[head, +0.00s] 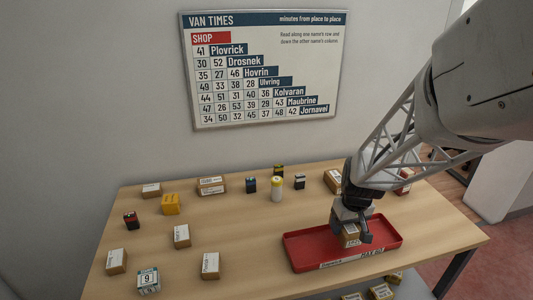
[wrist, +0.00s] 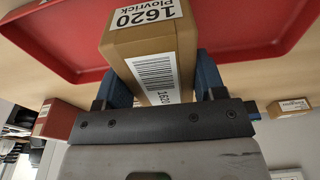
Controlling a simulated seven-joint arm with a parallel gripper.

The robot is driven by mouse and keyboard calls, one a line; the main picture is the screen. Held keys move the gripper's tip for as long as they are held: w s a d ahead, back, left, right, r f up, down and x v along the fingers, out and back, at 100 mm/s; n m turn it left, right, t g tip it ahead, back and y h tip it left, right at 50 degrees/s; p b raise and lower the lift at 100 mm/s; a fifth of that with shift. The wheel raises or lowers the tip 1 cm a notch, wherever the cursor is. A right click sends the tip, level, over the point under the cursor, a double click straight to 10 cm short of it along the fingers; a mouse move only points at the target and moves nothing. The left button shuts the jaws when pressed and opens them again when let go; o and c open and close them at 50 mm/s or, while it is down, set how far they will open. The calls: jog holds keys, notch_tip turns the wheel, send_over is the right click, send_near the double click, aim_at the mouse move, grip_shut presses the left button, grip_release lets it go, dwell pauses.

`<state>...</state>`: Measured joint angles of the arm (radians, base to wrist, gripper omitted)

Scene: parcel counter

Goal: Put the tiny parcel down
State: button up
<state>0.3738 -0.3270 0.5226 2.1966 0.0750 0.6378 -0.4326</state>
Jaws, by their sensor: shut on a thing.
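The tiny parcel is a small brown carton (head: 351,241) held in my gripper (head: 352,232) over the red tray (head: 390,243) at the front right of the counter. In the wrist view the parcel (wrist: 183,40) shows a white label reading 1620 Plovrick and a barcode. The blue fingers of my gripper (wrist: 163,85) are shut on its two sides. The red tray also fills the top of the wrist view (wrist: 60,45). Whether the parcel's underside touches the tray floor cannot be told.
Several cartons, an orange box (head: 170,204), a white-and-yellow cylinder (head: 277,189) and small dark boxes (head: 131,220) stand on the counter. A box marked 9 (head: 149,281) is front left. A van times board (head: 265,70) hangs behind. More parcels (head: 380,292) lie below the counter's front edge.

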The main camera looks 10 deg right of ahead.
aim_at(350, 226)
jog(key=shift+f, duration=1.9)
jog(key=shift+f, duration=0.1)
jog(key=o, duration=1)
jog(key=shift+o, duration=0.2)
jog(key=r, duration=0.4)
jog(key=s+r, duration=0.1)
jog(key=r, duration=0.7)
jog(key=shift+s, duration=0.25)
